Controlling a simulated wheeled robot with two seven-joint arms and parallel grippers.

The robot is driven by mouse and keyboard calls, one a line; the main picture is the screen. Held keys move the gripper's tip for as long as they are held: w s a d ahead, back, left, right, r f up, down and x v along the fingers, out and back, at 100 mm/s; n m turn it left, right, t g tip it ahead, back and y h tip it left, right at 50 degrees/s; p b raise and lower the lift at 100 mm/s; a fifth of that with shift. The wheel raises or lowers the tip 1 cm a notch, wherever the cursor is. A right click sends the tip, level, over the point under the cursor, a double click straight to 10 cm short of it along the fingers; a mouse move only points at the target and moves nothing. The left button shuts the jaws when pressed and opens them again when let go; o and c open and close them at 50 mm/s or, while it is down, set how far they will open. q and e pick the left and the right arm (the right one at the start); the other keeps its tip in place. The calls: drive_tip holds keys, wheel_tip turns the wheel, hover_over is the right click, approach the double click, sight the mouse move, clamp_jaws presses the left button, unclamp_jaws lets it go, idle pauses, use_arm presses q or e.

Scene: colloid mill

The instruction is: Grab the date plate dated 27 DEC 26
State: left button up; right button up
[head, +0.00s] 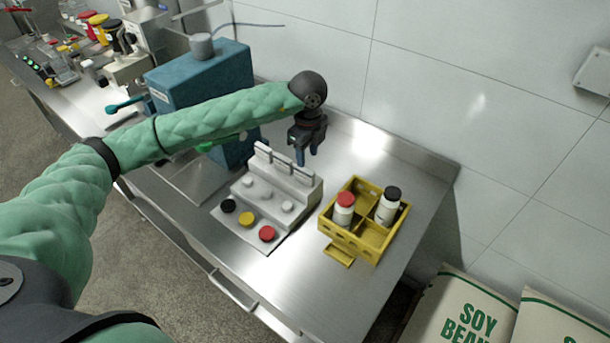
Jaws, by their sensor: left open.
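A light grey stepped stand (290,190) sits on the steel counter. Small upright grey plates (282,164) line its back top edge; they look like the date plates. Their writing is too small to read, so I cannot tell which one is dated 27 DEC 26. My left gripper (307,155) points down, open and empty, just above and behind the right end of this row. Its fingers appear apart from the plates, though the exact gap is hard to judge. My right gripper is out of view.
A yellow divided crate (376,253) to the right holds a red-capped bottle (343,212) and a black-capped bottle (387,208). Black, yellow and red discs (267,233) lie before the stand. A blue machine (205,80) stands left, partly behind my arm. The counter's front right is clear.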

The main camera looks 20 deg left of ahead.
sight(307, 170)
use_arm(q)
drive_tip(key=shift+f, duration=0.35)
wheel_tip(307, 170, down, 2)
drive_tip(key=shift+f+b, duration=0.1)
drive_tip(key=shift+b, duration=0.35)
wheel_tip(307, 170, down, 4)
drive_tip(key=shift+a+f+b, duration=0.15)
drive_tip(key=shift+f+b, duration=0.1)
drive_tip(key=shift+b, duration=0.15)
drive_tip(key=shift+w+f, duration=0.1)
drive_tip(key=shift+f, duration=0.1)
clamp_jaws()
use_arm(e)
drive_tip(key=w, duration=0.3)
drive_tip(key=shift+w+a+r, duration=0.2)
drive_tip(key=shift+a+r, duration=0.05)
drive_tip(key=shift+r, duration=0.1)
